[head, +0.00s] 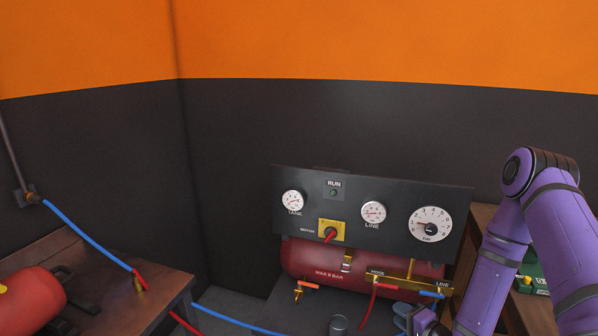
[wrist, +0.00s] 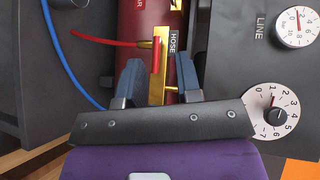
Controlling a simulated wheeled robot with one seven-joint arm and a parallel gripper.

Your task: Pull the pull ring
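I cannot clearly make out a pull ring in either view. Small brass fittings sit on the red air tank (head: 305,258): one on its front (head: 347,260) and one low at its left, with an orange-red piece (head: 299,292). In the wrist view, my gripper (wrist: 158,62) is open, with two blue-grey fingers apart. The brass hose manifold (wrist: 158,88) and its red lever (wrist: 155,55) show between the fingers. I see nothing held, and I cannot tell whether the fingers touch the manifold.
A dark gauge panel (head: 260,190) stands above the tank, with dials and a yellow-backed red switch (head: 331,232). A blue hose (head: 90,238) crosses the left side. A wooden bench (head: 100,262) stands at left, and a green case (head: 533,275) sits on a right shelf.

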